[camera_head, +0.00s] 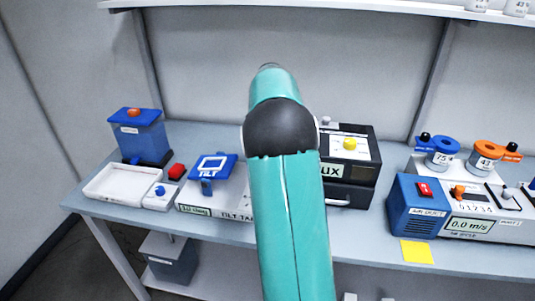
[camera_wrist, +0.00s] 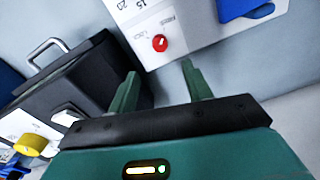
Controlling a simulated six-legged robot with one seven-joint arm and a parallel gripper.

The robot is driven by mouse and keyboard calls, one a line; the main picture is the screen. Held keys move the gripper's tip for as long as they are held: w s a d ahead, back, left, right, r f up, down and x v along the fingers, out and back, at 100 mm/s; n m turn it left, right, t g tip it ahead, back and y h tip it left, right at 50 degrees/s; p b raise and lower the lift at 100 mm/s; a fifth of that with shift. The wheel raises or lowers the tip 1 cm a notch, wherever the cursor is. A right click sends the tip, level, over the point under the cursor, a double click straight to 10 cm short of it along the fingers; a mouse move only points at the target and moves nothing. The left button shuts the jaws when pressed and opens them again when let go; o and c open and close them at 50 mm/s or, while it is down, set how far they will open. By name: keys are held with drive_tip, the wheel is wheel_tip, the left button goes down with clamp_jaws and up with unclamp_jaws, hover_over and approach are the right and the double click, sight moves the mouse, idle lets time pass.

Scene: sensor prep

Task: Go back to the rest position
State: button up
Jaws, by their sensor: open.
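My gripper (camera_wrist: 160,92) shows in the wrist view with its two green fingers apart and nothing between them. Beyond the fingertips, a white panel with a red knob (camera_wrist: 160,43) and printed numbers lies close; I cannot tell the exact gap. A black box (camera_wrist: 75,85) with a metal handle is just left of the fingers. In the head view my teal arm reaches up over the bench, and the gripper is hidden behind it.
The bench (camera_head: 355,235) carries a white tray (camera_head: 112,184), a blue-lidded container (camera_head: 138,132), a tilt device (camera_head: 212,168), a black box with a yellow knob (camera_head: 350,144) and a blue blower (camera_head: 416,205). A yellow note (camera_head: 417,252) lies near the front edge. A shelf (camera_head: 330,8) runs above.

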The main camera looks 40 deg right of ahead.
drive_tip(key=shift+s+r, duration=0.1)
drive_tip(key=shift+r, duration=1.2)
drive_tip(key=s+a+r+n+t, duration=0.1)
drive_tip(key=s+a+r+n, duration=0.25)
drive_tip(key=a, duration=0.75)
drive_tip(key=s+a+r+n+t, duration=0.2)
drive_tip(key=s+a+r, duration=0.3)
drive_tip(key=a, duration=0.6)
drive_tip(key=s+a+f+n+t, duration=0.1)
drive_tip(key=s+a+f+n, duration=0.2)
drive_tip(key=s+a, duration=0.4)
drive_tip(key=s+a+f+n+t, duration=0.1)
drive_tip(key=s+a+n, duration=0.3)
drive_tip(key=s+a, duration=0.4)
drive_tip(key=shift+s+f, duration=0.3)
drive_tip(key=shift+f, duration=0.6)
drive_tip(key=shift+d, duration=0.15)
